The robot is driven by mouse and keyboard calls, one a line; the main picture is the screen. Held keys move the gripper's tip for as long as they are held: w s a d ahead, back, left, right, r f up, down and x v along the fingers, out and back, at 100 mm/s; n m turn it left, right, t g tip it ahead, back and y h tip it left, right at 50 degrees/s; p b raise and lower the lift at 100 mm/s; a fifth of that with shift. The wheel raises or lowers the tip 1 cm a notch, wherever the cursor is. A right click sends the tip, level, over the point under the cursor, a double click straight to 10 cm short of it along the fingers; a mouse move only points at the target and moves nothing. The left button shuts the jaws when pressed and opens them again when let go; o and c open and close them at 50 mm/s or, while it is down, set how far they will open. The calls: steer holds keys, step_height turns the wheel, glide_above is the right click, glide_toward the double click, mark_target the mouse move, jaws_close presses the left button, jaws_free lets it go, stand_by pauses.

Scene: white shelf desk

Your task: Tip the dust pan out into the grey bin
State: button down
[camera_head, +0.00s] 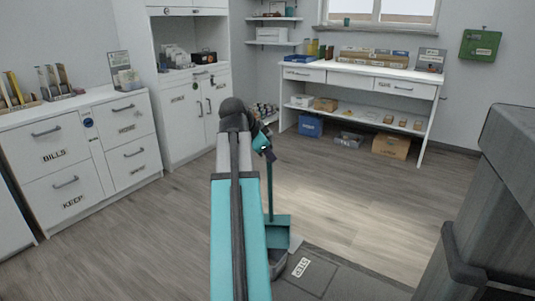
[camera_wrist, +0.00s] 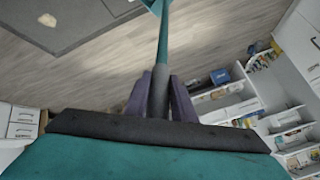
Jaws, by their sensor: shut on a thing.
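The dust pan (camera_head: 278,229) is teal with a long upright teal handle. It hangs low near the floor, just right of my arm in the head view. In the wrist view its teal pole (camera_wrist: 163,45) runs away from me, with only a corner of the pan at the top edge. My gripper (camera_wrist: 159,96) is shut on the handle's dark grip; it also shows in the head view (camera_head: 264,147). The pan's contents cannot be made out. A large dark grey body (camera_head: 507,165) at the right edge looks like the grey bin; it is cut off and no opening shows.
A white shelf desk (camera_head: 360,78) with boxes below stands at the back. The wood floor between is clear.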

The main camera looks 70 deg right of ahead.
steer(key=w+d+r+y+p, duration=0.2)
steer(key=w+d+r+p, duration=0.1)
steer(key=d+p, duration=0.5)
steer(key=w+d+r+g+y+p, duration=0.1)
steer(key=w+d+r+y+p, duration=0.1)
steer(key=d+p, duration=0.7)
steer(key=w+d+r, duration=0.1)
steer(key=w+d, duration=0.1)
steer(key=d, duration=0.3)
steer(key=shift+w+d+r+n, duration=0.15)
steer(key=shift+w+r+n, duration=0.1)
steer(key=shift+n, duration=0.15)
stand_by(0.7)
steer(key=p, duration=0.2)
steer(key=d+p, duration=0.1)
steer(key=p, duration=0.4)
steer(key=shift+w+d+r, duration=0.25)
steer(key=shift+d, duration=0.05)
steer(key=shift+d+f+p, duration=0.1)
steer(key=shift+d+p, duration=0.1)
steer(key=shift+p, duration=1.15)
steer(key=shift+w, duration=0.1)
